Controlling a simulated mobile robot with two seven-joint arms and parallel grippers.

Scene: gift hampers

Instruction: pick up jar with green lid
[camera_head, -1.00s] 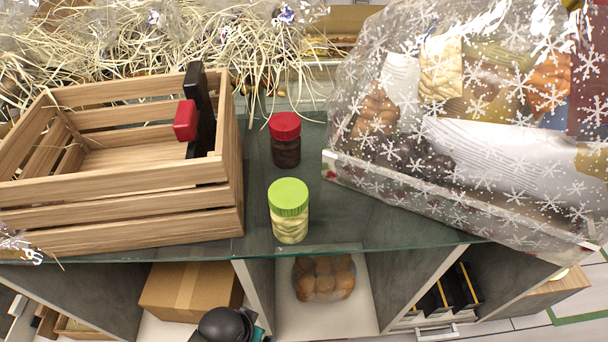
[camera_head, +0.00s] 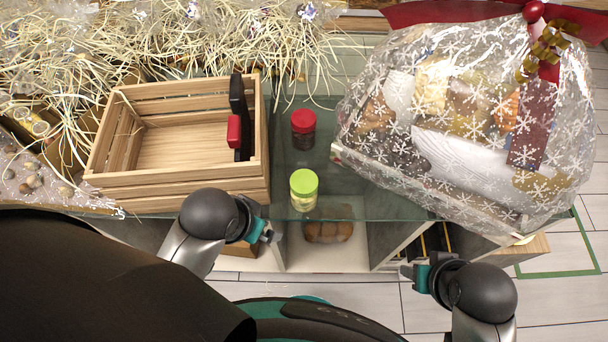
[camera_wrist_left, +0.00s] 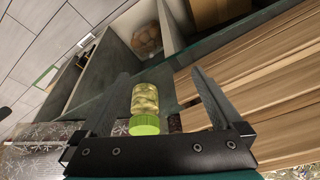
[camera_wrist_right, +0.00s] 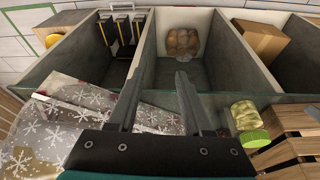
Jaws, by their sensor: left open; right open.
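The jar with the green lid (camera_head: 304,190) stands upright on the glass counter top near its front edge, with pale contents. My left gripper (camera_head: 271,236) is open in front of the counter, to the left of the jar and nearer to me. In the left wrist view the jar (camera_wrist_left: 145,99) shows between the two spread fingers (camera_wrist_left: 162,85), apparently beyond them and not held. My right gripper (camera_head: 407,271) is open and empty, lower right of the jar. In the right wrist view the jar (camera_wrist_right: 246,116) is off to the right of the fingers.
A red-lidded jar (camera_head: 303,131) stands just behind the green-lidded one. A wooden crate (camera_head: 180,186) is on the left, a snowflake-wrapped hamper (camera_head: 460,150) on the right. Shelf compartments lie below the glass, one holding brown round items (camera_head: 328,231).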

